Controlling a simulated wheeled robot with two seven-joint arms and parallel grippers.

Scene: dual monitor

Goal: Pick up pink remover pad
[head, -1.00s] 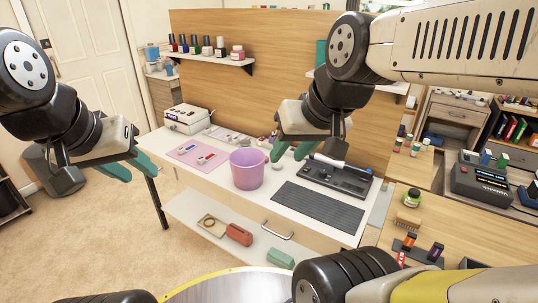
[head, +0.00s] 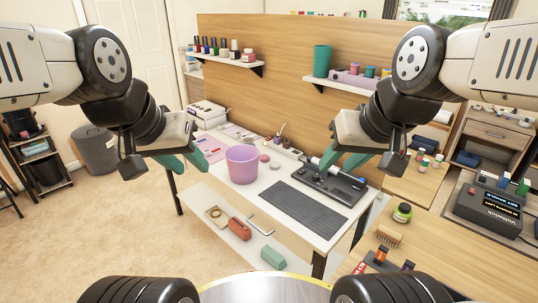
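Two small round pads lie on the white table behind the purple bucket (head: 242,164). The nearer one is a pinkish pad (head: 275,164), and a second small pinkish pad (head: 265,157) lies just behind it. They are too small to tell for sure which is the remover pad. My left gripper (head: 194,163) has teal fingers apart and is empty, left of the bucket and in front of the table's left part. My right gripper (head: 338,164) has teal fingers apart and looks empty. It appears over the black device, right of the pads, and hides part of it.
The tall bucket stands close in front of the pads. A black keyboard-like mat (head: 304,207) covers the table's front right, with a black device (head: 330,186) behind it. A pink mat (head: 215,149) and white box (head: 207,115) are at the left. A wooden back panel (head: 290,80) rises behind.

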